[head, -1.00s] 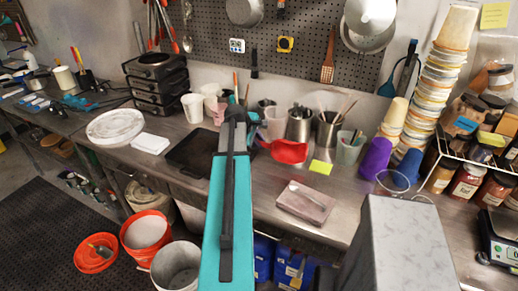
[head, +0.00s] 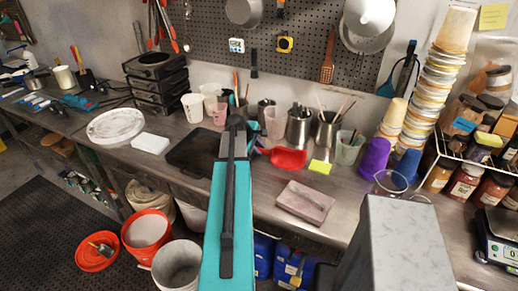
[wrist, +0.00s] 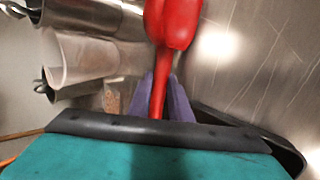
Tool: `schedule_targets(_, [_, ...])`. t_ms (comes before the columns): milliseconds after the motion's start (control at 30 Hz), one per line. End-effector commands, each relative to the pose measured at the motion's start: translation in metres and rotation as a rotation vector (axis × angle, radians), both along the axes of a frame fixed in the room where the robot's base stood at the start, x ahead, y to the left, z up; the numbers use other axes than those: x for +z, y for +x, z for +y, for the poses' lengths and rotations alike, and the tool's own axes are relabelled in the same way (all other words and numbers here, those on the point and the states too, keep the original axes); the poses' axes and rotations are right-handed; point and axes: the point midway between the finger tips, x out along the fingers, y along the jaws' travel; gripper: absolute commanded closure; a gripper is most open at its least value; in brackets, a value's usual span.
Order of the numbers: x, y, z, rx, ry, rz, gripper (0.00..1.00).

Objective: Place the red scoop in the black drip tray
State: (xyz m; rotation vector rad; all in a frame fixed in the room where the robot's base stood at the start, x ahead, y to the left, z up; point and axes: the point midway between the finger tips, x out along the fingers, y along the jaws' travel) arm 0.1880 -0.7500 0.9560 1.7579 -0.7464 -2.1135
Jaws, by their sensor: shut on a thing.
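The red scoop (head: 288,158) is at the middle of the steel counter, right of my teal arm in the head view. Its bowl also shows at the top of the wrist view (wrist: 174,22), with the handle running down between my purple fingers. My gripper (wrist: 163,92) is shut on that handle; in the head view my arm mostly hides it. The black drip tray (head: 186,155) lies flat on the counter, left of the scoop and partly behind my arm. A dark rim at lower right in the wrist view seems to be the tray. The scoop's height above the counter is unclear.
Steel canisters (head: 299,126) and a clear cup (head: 275,122) stand behind the scoop. A pinkish block (head: 305,201) lies nearer the front edge. White cups (head: 193,106) stand behind the tray.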

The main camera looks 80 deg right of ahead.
Motion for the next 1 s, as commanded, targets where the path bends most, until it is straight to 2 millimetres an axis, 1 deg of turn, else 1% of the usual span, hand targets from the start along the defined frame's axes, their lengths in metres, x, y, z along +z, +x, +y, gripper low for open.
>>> schedule_targets(100, [-0.0017, 0.0001, 0.0001, 0.001, 0.000, 0.001, 1.00])
schedule_targets(133, [-0.0019, 0.0002, 0.0001, 0.000, 0.000, 0.000, 0.80])
schedule_targets(233, [-0.0013, 0.0003, 0.0002, 0.000, 0.000, 0.000, 0.64])
schedule_targets(733, [-0.0006, 0.0007, 0.0003, 0.001, 0.000, 0.001, 0.63])
schedule_targets(1000, [0.0076, 0.0028, 0.0060, 0.001, 0.000, 0.001, 0.63])
